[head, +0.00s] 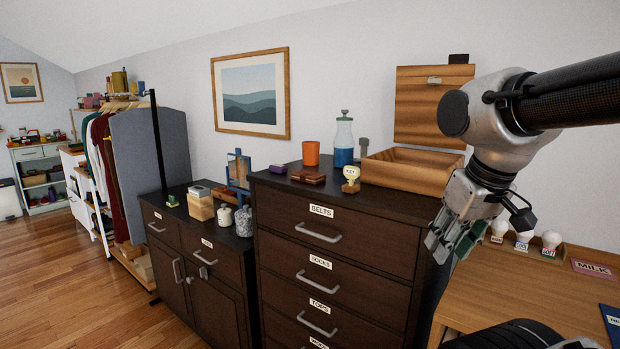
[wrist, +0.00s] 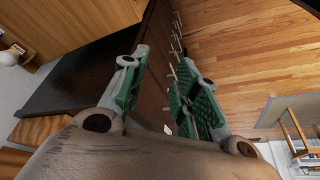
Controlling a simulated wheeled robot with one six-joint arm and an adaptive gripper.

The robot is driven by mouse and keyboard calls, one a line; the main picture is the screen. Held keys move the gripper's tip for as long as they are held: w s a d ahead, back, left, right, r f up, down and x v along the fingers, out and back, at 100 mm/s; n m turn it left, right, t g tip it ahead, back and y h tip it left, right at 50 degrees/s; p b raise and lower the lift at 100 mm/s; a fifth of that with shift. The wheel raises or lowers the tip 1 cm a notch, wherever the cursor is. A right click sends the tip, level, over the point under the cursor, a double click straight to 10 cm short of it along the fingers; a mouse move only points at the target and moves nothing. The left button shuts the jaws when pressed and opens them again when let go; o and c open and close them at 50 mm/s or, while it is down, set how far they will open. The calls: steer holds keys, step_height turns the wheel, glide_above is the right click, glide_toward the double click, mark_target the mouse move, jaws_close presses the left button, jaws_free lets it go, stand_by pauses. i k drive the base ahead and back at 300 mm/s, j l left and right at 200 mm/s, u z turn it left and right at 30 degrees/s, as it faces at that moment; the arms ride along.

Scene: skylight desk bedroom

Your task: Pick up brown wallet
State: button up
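A small brown item that looks like the wallet (head: 308,176) lies flat on top of the dark dresser (head: 395,207), in front of an orange cup. My gripper (head: 447,243) hangs at the dresser's right end, well to the right of the wallet and lower than it in the picture. In the wrist view my gripper (wrist: 165,98) has its green-padded fingers spread apart, with nothing between them. The dresser's dark top (wrist: 85,68) also shows there, left of the fingers. I cannot make out the wallet in the wrist view.
The orange cup (head: 311,153), a bottle with blue contents (head: 343,145), a small yellow labelled object (head: 351,174) and an open wooden box (head: 400,174) stand near the wallet. A purple item (head: 277,169) lies left of it. A wooden desk (head: 520,290) is at the right.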

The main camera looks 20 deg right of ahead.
mark_target(304, 176)
steer(key=i+j+z, duration=0.1)
steer(key=j, duration=0.25)
steer(key=i+j, duration=0.2)
steer(key=j, duration=0.15)
steer(key=i+j+z, duration=0.15)
steer(key=j, duration=0.25)
steer(key=i, duration=0.5)
